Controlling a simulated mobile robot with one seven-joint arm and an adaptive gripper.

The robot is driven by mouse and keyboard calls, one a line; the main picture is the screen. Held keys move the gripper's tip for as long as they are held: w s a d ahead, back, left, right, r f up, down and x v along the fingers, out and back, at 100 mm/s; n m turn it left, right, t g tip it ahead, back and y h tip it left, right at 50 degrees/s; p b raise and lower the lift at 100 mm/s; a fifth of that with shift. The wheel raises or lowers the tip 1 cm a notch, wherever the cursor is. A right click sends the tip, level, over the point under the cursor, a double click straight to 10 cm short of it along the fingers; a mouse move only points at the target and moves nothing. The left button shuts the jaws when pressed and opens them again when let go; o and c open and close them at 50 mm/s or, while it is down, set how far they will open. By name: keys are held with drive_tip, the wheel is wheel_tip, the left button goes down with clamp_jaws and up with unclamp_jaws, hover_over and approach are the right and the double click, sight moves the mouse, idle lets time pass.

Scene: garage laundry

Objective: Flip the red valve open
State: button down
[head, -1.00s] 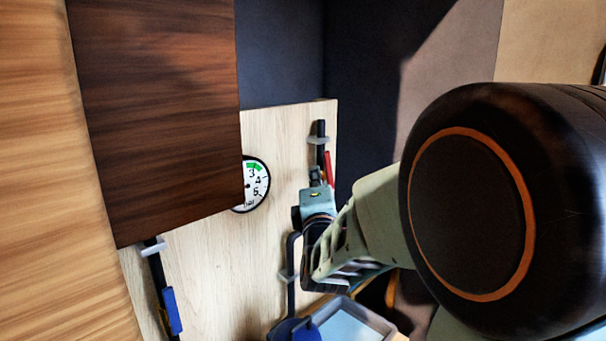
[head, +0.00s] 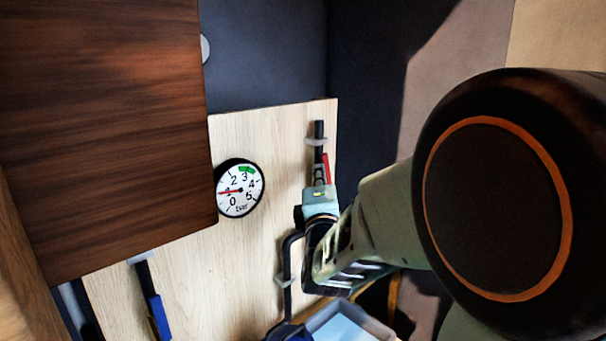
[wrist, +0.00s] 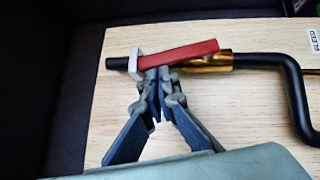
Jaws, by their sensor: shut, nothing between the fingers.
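The red valve handle (wrist: 180,54) shows in the wrist view, slanting slightly across a black and brass pipe (wrist: 215,62). In the head view the red handle (head: 326,170) is a small strip on the right edge of the wooden board (head: 255,265), partly hidden by my gripper. My gripper (wrist: 158,82) is shut and empty. Its fingertips are right at the handle's lower side, near its left end in the wrist view; I cannot tell whether they touch it. In the head view my gripper (head: 319,192) is just below the handle, its tips hard to make out.
A round pressure gauge (head: 239,188) on the board has a red needle pointing left, below the 2. A blue handle (head: 159,317) sits on a pipe at lower left. A dark wooden cabinet (head: 105,130) overhangs the board's left side. A tray (head: 350,325) is below.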

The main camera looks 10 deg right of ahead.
drive_tip(key=shift+w+d+r+m+g+p, duration=0.55)
drive_tip(key=shift+d+r+m+g+p, duration=0.1)
drive_tip(key=shift+d+m+p, duration=0.1)
drive_tip(key=shift+f, duration=0.1)
